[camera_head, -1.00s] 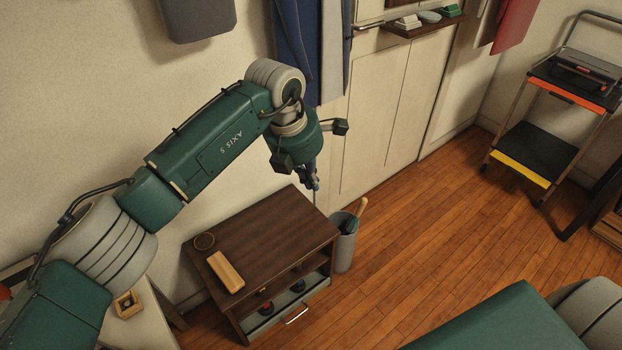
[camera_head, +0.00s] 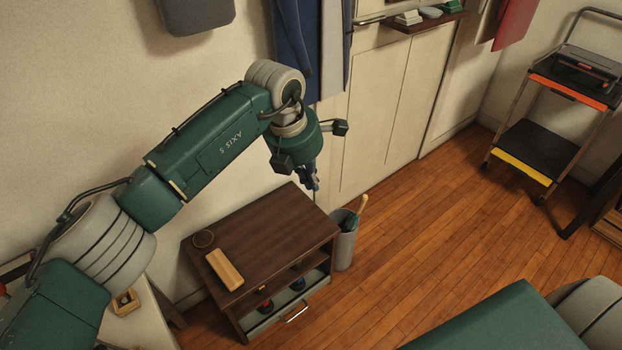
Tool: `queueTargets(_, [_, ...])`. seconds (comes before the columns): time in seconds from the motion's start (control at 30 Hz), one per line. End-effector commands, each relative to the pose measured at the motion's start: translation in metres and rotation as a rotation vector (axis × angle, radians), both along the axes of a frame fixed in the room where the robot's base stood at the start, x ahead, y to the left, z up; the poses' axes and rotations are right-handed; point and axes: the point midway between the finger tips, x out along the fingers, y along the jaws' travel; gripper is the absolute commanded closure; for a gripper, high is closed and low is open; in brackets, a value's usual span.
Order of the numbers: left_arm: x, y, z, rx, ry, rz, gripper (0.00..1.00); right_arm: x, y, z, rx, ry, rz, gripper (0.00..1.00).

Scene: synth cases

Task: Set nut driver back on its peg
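My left gripper (camera_head: 312,183) points down from the green wrist, in front of the pale wall panel and above the back right corner of the dark wooden cabinet. It is small and dark here, and its fingers overlap each other. I cannot tell whether they are apart or closed, or whether they hold anything. I cannot make out the nut driver or its peg for certain. My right gripper is out of view; only a green part of my own body shows at the lower right.
A black cart (camera_head: 540,150) stands at the right. The wooden floor between is clear.

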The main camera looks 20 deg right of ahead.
Motion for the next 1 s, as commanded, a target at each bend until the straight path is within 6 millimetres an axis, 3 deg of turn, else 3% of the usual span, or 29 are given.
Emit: queueTargets(1.0, [0.0, 0.0, -0.022, 0.001, -0.001, 0.0, 1.0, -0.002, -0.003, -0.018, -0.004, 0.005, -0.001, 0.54])
